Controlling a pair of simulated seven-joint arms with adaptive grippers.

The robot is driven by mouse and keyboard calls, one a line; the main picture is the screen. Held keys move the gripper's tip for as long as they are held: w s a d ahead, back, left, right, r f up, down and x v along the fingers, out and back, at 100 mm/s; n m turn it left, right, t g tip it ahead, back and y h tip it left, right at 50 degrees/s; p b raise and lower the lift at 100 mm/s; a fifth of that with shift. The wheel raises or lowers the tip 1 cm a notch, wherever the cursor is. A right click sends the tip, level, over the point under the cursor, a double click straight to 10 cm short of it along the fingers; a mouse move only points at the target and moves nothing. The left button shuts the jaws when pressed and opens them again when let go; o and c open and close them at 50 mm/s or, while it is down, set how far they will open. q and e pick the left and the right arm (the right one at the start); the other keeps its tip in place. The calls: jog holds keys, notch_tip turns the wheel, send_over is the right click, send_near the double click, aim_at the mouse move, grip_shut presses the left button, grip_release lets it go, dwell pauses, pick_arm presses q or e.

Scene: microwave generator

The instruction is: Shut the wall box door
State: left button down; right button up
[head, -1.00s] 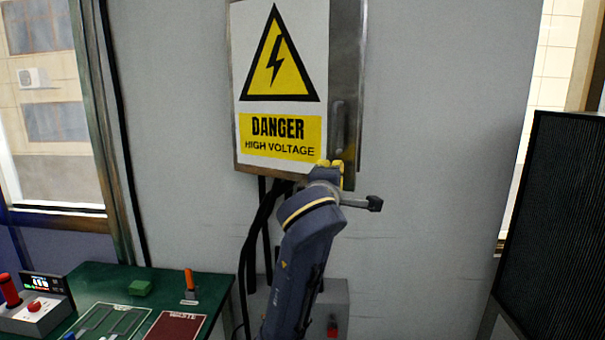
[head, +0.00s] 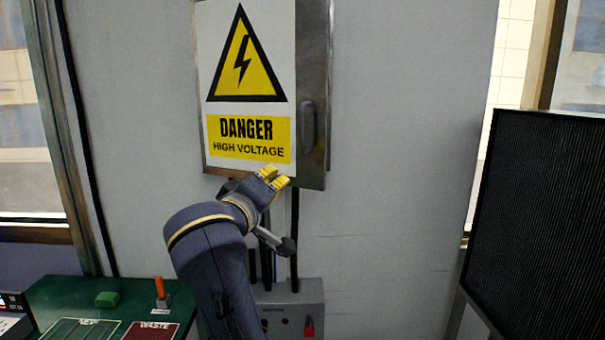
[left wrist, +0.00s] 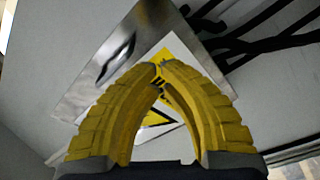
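The wall box door (head: 302,60) bears a yellow and white high-voltage sign (head: 248,135) and a grey handle (head: 308,128) near its right edge. It lies about flat on the box, with no clear gap showing; I cannot tell if it is latched. My left gripper (head: 275,178) is at the door's lower edge, below and left of the handle, empty. In the left wrist view, the yellow fingertips (left wrist: 163,65) meet or almost meet, with the sign and the door's metal border (left wrist: 85,95) beyond them. Contact with the door cannot be told. My right gripper is out of view.
Black cables (head: 294,235) run from the box down to a grey unit (head: 290,308) on the wall. A green workbench (head: 60,295) stands at lower left, and a dark ribbed panel (head: 535,230) at right. The wall right of the box is clear.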

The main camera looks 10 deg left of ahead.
aim_at(305, 170)
pick_arm(q)
jog(key=w+d+m, duration=0.1)
jog(key=w+m, duration=0.2)
jog(key=m, duration=0.1)
jog(key=w+d+m+h, duration=0.1)
jog(key=w+m, duration=0.3)
jog(key=w+d+f+m, duration=0.1)
jog(key=w+m, duration=0.3)
jog(key=shift+w+d+g+h, duration=0.15)
jog(key=shift+d+g+h, duration=0.15)
jog(key=shift+h, duration=0.1)
dwell(0.4)
dwell(0.3)
